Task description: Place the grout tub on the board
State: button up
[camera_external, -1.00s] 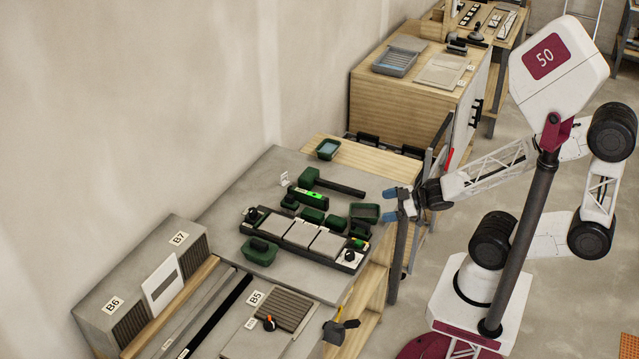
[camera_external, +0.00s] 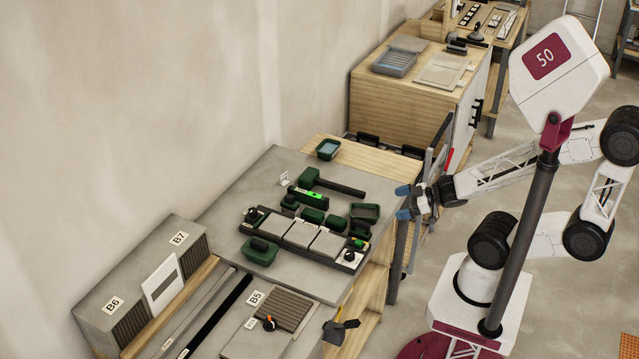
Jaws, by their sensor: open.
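A dark green open tub (camera_external: 365,212) sits on the grey board (camera_external: 235,205), near its right edge. Another green tub (camera_external: 328,149) with a pale blue-grey inside stands on the wooden top behind the board. A third green tub (camera_external: 258,251) with a dark piece in it lies at the front of the board. I cannot tell from markings which is the grout tub. My gripper (camera_external: 403,202), with blue fingertips, is open and empty. It is apart from the nearest tub, to its right and past the board's edge.
A long black tray (camera_external: 350,264) with grey tiles crosses the board. A green-headed mallet (camera_external: 340,187), a level with a bright green display (camera_external: 308,198) and small green blocks lie close by. The board's back left is mostly clear.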

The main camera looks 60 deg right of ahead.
dwell(0.3)
jog(key=w+d+r+m+g+h, duration=0.25)
jog(key=d+r+m+h, duration=0.35)
jog(key=r, duration=0.3)
jog(key=s+a+r+g+y, duration=0.1)
jog(key=s+a+r+g, duration=0.2)
jog(key=s+r+g, duration=0.4)
jog(key=shift+a+r+g+y, duration=0.3)
jog(key=shift+a+r+g, duration=0.05)
jog(key=shift+a, duration=0.05)
jog(key=shift+w, duration=0.1)
jog(key=w+a+f+n+g, duration=0.1)
jog(key=w+a+f, duration=0.1)
jog(key=w+f, duration=0.2)
jog(key=w+a+f+n, duration=0.2)
jog(key=w+f, duration=0.3)
jog(key=w, duration=0.1)
jog(key=w+a+f+n+g, duration=0.1)
jog(key=w+a+f+n, duration=0.1)
jog(key=w+f, duration=0.3)
jog(key=shift+w+a+f+g, duration=0.1)
jog(key=shift+w+a+g, duration=0.2)
jog(key=shift+w, duration=0.05)
